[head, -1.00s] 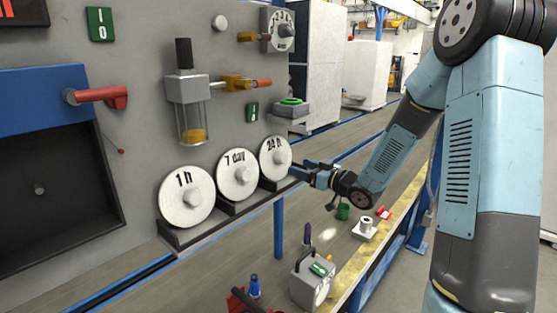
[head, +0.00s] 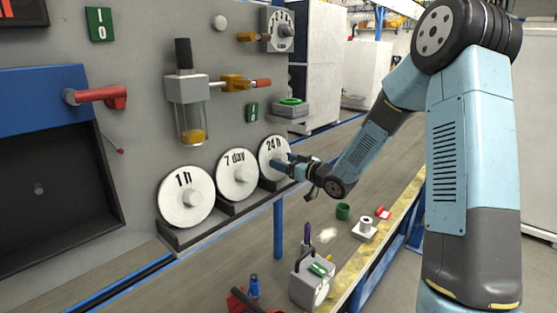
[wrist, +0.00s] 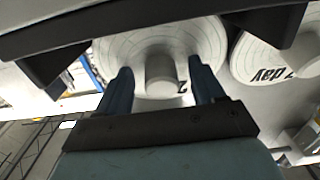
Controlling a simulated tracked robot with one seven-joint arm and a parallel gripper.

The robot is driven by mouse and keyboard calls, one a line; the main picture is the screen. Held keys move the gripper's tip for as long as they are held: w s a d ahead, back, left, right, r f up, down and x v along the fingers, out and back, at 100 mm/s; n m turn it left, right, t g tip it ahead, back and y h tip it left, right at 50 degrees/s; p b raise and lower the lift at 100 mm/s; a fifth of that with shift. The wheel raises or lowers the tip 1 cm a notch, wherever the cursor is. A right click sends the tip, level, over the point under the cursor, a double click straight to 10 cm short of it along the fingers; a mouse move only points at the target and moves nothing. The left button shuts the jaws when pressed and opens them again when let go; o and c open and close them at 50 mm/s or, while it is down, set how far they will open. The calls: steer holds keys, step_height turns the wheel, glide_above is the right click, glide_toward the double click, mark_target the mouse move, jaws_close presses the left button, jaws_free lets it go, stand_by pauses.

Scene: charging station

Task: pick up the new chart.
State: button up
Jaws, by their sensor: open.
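Three white chart discs stand in a row on a dark rack on the panel: "1 h" (head: 186,203), "7 day" (head: 236,177) and "24 h" (head: 272,147). None is marked as new. My gripper (head: 279,163) is at the front of the "24 h" disc and covers its lower right part. In the wrist view my gripper (wrist: 160,70) is open, with one blue finger on each side of the grey centre knob (wrist: 160,72) of this disc (wrist: 150,45). Gaps show between knob and fingers. The "7 day" disc (wrist: 270,50) is beside it.
A dark rack (head: 178,237) holds the discs upright. Above them are a glass cup fitting (head: 190,120) and a green button box (head: 291,107). The bench below carries a grey case (head: 310,284), a green cup (head: 343,211) and a white block (head: 365,229).

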steer(key=c, duration=1.1)
steer(key=shift+r, duration=0.1)
steer(key=shift+s+r, duration=0.45)
steer(key=shift+s, duration=0.05)
steer(key=s+r, duration=1.2)
steer(key=s, duration=0.2)
steer(key=shift+s, duration=0.15)
stand_by(0.3)
steer(key=shift+f, duration=0.1)
